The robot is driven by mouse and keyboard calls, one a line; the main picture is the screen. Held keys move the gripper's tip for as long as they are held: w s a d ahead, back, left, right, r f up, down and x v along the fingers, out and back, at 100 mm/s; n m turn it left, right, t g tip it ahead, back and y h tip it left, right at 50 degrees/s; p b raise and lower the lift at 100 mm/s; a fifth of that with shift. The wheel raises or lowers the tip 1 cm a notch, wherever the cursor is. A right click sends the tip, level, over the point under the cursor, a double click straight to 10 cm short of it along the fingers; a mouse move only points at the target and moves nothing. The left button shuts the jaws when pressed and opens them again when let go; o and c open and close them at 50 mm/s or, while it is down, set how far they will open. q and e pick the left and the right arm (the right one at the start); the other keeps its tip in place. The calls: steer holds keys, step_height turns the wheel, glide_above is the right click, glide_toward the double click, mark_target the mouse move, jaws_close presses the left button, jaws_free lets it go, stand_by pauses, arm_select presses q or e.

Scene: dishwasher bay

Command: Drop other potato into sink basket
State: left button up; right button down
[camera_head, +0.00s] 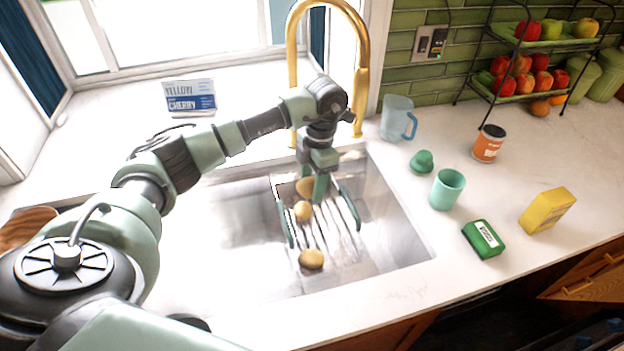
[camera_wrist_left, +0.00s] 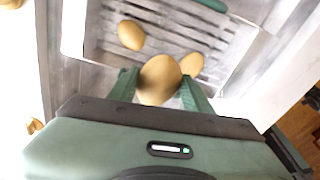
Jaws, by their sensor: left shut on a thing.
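My left gripper (camera_head: 319,188) is over the sink basket and is shut on a brown potato (camera_head: 305,187). The left wrist view shows this potato (camera_wrist_left: 159,80) between the two green fingers. The wire sink basket (camera_head: 342,222), with green handles, sits in the steel sink below the gripper. Two more potatoes lie at the basket's slatted bottom, one near the gripper (camera_head: 302,211) and one at the front end (camera_head: 311,258). The left wrist view shows two potatoes there too, one (camera_wrist_left: 131,35) apart and one (camera_wrist_left: 192,64) partly behind the held potato. My right gripper is out of view.
A gold faucet (camera_head: 361,100) rises behind the gripper. Right of the sink stand a blue pitcher (camera_head: 396,118), a mint cup (camera_head: 447,189), a green box (camera_head: 484,239), a yellow box (camera_head: 547,211) and an orange can (camera_head: 488,144). The sink's left part is clear.

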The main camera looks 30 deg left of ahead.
arm_select(q)
steer(key=shift+f+b, duration=0.5)
steer(key=shift+f, duration=0.85)
steer(key=o, duration=1.4)
steer(key=shift+o, duration=0.8)
steer(key=r, duration=0.2)
steer(key=r+b, duration=0.1)
steer(key=r, duration=0.1)
steer(key=r+b, duration=0.1)
steer(key=r, duration=0.1)
steer(key=shift+w+d+r, duration=0.25)
steer(key=shift+w+r, duration=0.05)
steer(key=shift+w, duration=0.1)
steer(key=shift+r, duration=0.55)
